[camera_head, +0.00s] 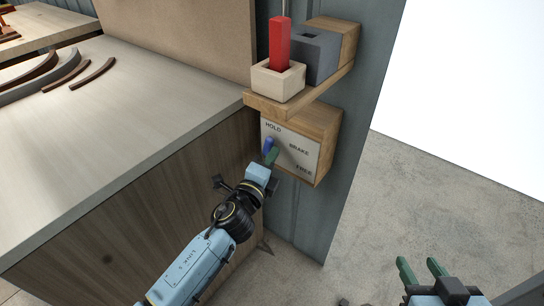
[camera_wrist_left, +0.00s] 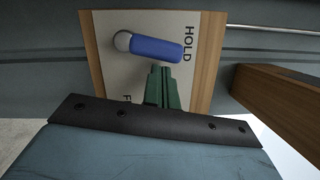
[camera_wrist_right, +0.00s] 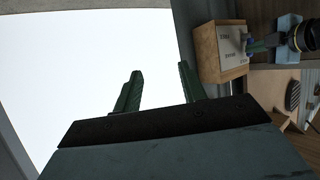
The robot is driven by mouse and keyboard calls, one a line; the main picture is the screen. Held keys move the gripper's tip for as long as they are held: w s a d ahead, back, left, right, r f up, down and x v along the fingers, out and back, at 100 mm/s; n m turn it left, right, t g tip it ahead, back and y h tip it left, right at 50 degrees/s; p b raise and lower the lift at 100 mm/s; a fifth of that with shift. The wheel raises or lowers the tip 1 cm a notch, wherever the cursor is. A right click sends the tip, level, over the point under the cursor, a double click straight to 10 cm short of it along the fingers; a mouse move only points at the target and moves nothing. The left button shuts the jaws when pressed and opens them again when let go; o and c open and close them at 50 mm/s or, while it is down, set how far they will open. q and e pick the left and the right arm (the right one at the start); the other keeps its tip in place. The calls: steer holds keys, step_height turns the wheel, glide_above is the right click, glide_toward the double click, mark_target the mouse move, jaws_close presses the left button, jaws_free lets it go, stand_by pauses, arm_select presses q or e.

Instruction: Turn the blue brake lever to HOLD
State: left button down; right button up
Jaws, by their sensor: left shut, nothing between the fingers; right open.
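The blue brake lever (camera_head: 268,147) is on the white plate of a wooden box marked HOLD, BRAKE and FREE (camera_head: 299,160). In the left wrist view the lever (camera_wrist_left: 158,48) runs from a round pale pivot toward the word HOLD, with its tip beside the letters. My left gripper (camera_head: 271,157) is shut and empty. Its green fingertips (camera_wrist_left: 162,72) are just below the lever near its tip; I cannot tell whether they touch it. My right gripper (camera_head: 420,268) is open and empty, low at the right, away from the box.
A wooden shelf (camera_head: 262,104) above the box holds a cream cup (camera_head: 277,82) with a red block (camera_head: 279,42) and a grey block (camera_head: 316,56). A workbench (camera_head: 120,120) stands left, with curved wooden strips (camera_head: 92,74). The floor (camera_head: 430,200) at the right is clear.

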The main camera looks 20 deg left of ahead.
arm_select(q)
steer(key=shift+w+a+r+n+p, duration=0.2)
steer(key=shift+a+r+n+p, duration=0.3)
steer(key=shift+p, duration=0.35)
steer(key=shift+w+a+n+p, duration=0.1)
steer(key=shift+a+n+p, duration=0.3)
steer(key=shift+n+p, duration=0.5)
steer(key=shift+a, duration=0.1)
arm_select(e)
steer(key=s+d+f+g+h, duration=0.2)
steer(key=s+d+f+g, duration=0.3)
steer(key=s+f+g, duration=0.3)
steer(key=s+g, duration=0.1)
steer(key=s, duration=0.2)
steer(key=shift+s+d+f+m+h, duration=0.25)
steer(key=shift+s+f+m+h, duration=0.05)
steer(key=shift+s+f+h, duration=0.1)
steer(key=shift+w, duration=0.1)
arm_select(q)
steer(key=shift+d, duration=0.4)
steer(key=d, duration=0.1)
steer(key=s+d, duration=0.1)
steer(key=d, duration=0.1)
steer(key=shift+s, duration=0.1)
steer(key=s, duration=1)
steer(key=shift+s+a+p, duration=0.15)
steer(key=shift+p, duration=0.25)
arm_select(e)
steer(key=shift+x, duration=0.85)
